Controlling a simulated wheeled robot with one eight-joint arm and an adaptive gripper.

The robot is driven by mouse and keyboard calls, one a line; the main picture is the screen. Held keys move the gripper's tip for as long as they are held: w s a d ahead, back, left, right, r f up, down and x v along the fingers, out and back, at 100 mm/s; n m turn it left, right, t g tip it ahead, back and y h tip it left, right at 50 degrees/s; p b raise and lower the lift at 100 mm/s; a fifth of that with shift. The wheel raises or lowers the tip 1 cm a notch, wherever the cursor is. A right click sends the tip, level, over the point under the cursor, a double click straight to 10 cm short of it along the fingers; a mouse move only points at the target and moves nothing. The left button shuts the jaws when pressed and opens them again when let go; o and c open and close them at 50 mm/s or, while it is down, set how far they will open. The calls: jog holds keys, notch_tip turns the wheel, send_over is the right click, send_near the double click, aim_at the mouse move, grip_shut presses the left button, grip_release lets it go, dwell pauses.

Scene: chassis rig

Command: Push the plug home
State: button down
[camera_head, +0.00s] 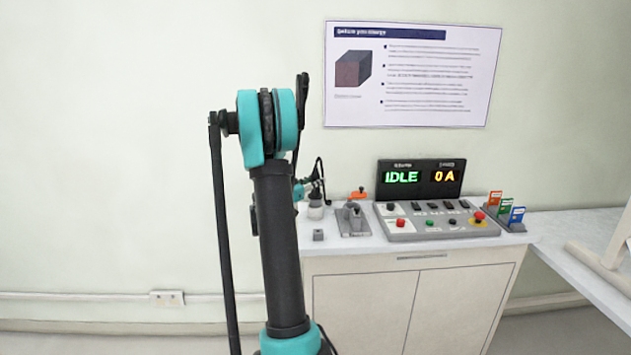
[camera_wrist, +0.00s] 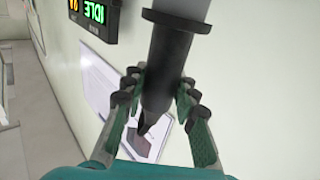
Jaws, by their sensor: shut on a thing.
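In the wrist view my gripper (camera_wrist: 161,86) is shut on a dark cylindrical plug (camera_wrist: 168,55), with a teal finger on each side of it. The plug has a wide black collar and a grey section beyond it that runs out of the top of the picture. Its near end narrows to a dark point between the fingers. In the head view my gripper (camera_head: 309,187) is small and partly hidden behind my own arm, above the left end of the cabinet top. I cannot tell which part there is the socket, or whether the plug touches it.
A grey console (camera_head: 436,224) with buttons stands on the cabinet (camera_head: 415,290); its display (camera_head: 420,178) reads IDLE and 0 A. A grey fixture (camera_head: 353,220) stands left of it. Coloured cards (camera_head: 506,210) stand at the right. A poster (camera_head: 412,75) hangs behind.

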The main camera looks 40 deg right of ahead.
aim_at(312, 191)
jog(key=shift+f, duration=1.8)
jog(key=c, duration=1.1)
grip_release()
jog(key=v, duration=1.2)
jog(key=shift+s, duration=0.1)
